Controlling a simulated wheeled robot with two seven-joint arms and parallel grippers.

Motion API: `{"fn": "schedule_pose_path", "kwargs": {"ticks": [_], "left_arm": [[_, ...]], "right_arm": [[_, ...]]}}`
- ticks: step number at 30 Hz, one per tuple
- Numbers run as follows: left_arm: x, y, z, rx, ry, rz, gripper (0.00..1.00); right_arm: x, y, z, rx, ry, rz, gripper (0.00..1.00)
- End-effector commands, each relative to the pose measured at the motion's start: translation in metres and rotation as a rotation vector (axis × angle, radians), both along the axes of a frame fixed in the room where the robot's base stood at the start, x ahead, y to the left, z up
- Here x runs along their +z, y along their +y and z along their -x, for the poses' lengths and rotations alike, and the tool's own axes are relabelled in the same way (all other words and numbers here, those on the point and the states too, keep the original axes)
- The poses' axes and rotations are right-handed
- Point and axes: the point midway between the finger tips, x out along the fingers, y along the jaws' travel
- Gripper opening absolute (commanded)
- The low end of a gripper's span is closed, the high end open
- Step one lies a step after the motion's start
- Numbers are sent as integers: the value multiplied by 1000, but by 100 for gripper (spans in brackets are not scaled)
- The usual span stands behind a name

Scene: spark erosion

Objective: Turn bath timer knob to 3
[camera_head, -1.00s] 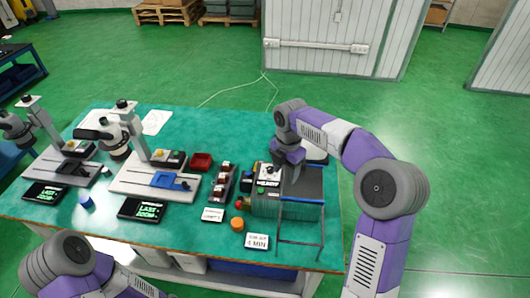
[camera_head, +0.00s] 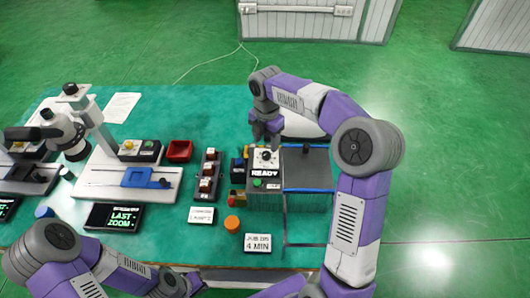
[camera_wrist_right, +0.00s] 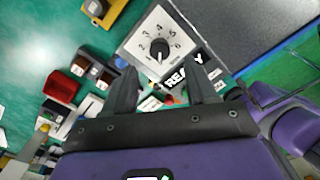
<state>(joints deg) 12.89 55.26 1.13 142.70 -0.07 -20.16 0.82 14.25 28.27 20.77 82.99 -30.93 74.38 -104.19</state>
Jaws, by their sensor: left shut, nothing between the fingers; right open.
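The bath timer knob (camera_wrist_right: 159,50) is a round black knob on a white dial plate with printed numbers. It also shows in the head view (camera_head: 266,155) on top of a grey control box (camera_head: 264,198), above the READY display (camera_head: 265,173). A pale mark shows on the knob's lower part in the wrist view; I cannot tell which number it indicates. My right gripper (camera_wrist_right: 162,72) is open, fingers pointing toward the dial, with nothing between them. In the head view my right gripper (camera_head: 266,138) hovers just behind and above the knob. My left gripper is not visible; only its arm shows at lower left.
A dark-topped tank (camera_head: 307,170) adjoins the control box on the right. A "4 MIN" card (camera_head: 257,243), an orange cylinder (camera_head: 232,224) and a switch block (camera_head: 207,175) lie nearby. Microscope stands (camera_head: 128,185) occupy the left. Clear green tabletop lies behind the box.

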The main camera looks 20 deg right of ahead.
Motion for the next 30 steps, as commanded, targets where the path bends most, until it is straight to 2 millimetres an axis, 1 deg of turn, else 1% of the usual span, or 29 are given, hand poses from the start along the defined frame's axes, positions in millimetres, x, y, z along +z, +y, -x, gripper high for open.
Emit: {"fn": "schedule_pose_path", "kwargs": {"ticks": [1,3,9,14,21,22,23,30], "left_arm": [[-4,0,0,0,0,0,0],[-8,0,0,0,0,0,0],[-16,0,0,0,0,0,0],[-18,0,0,0,0,0,0],[-18,0,0,0,0,0,0],[-18,0,0,0,0,0,0],[-18,0,0,0,0,0,0],[-18,0,0,0,0,0,0]], "right_arm": [[-11,0,1,0,4,0,57],[-23,0,1,0,5,-1,57],[-50,0,0,1,2,0,57],[-59,0,0,0,1,0,57],[-59,0,0,0,0,-1,57],[-59,0,0,0,0,-1,56],[-59,0,0,0,0,-1,51],[-59,0,0,0,0,0,14]]}}
